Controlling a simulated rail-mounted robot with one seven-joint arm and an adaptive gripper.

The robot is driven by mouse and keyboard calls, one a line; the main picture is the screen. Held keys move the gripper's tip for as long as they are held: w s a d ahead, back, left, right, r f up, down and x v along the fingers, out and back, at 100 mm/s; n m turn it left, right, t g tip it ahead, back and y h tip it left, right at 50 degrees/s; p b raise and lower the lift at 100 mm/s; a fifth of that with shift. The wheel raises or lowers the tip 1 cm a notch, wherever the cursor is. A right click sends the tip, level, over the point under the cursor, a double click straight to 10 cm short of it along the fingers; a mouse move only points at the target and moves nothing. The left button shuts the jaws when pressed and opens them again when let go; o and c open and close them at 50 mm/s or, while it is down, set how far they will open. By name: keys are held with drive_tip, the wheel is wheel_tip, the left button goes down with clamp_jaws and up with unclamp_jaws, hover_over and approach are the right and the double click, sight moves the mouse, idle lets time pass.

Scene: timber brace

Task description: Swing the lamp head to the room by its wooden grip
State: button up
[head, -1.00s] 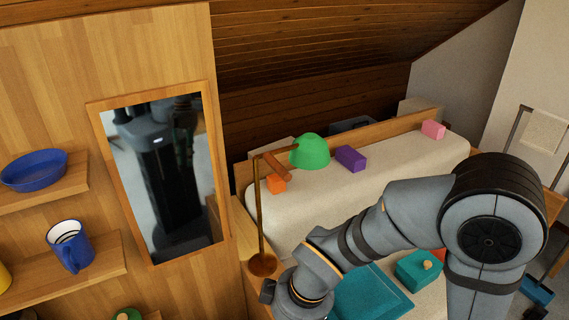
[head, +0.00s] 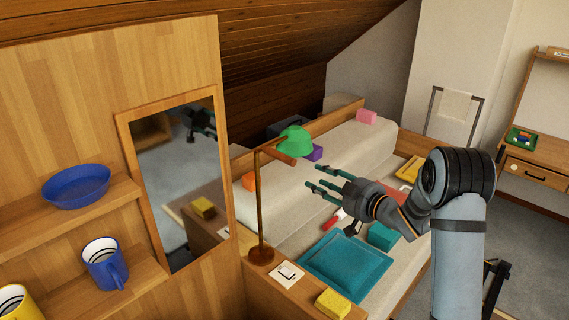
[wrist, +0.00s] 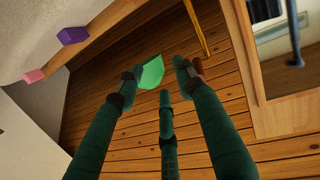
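The lamp stands at the bed's near-left corner, with a thin brown post (head: 259,205) on a round base (head: 261,255). Its green head (head: 295,140) hangs at the end of a short arm over the bed. The wooden grip (head: 280,155) sticks out beside the head. My gripper (head: 316,178) has green fingers, spread open and empty, to the right of and below the lamp head, apart from it. In the wrist view the green head (wrist: 152,72) shows beyond the fingertips; a brown piece, perhaps the grip, is partly hidden behind the right finger.
A mirror (head: 180,180) and shelves with a blue bowl (head: 76,186) and mug (head: 105,263) stand left. A teal cushion (head: 345,265) and yellow block (head: 333,304) lie in front. The sloped ceiling is behind.

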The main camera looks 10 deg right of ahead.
sight(283, 158)
drive_tip(key=a+r+n+y, duration=0.1)
drive_tip(key=a+r+y, duration=0.3)
drive_tip(key=p+x, duration=0.3)
drive_tip(key=x, duration=0.4)
drive_tip(key=shift+w+a+r+p, duration=0.2)
drive_tip(key=shift+a+p, duration=0.1)
drive_tip(key=shift+p, duration=0.05)
drive_tip(key=shift+w+a+f, duration=0.1)
drive_tip(key=shift+w+a, duration=0.2)
drive_tip(key=shift+w, duration=0.25)
drive_tip(key=shift+c, duration=1)
clamp_jaws()
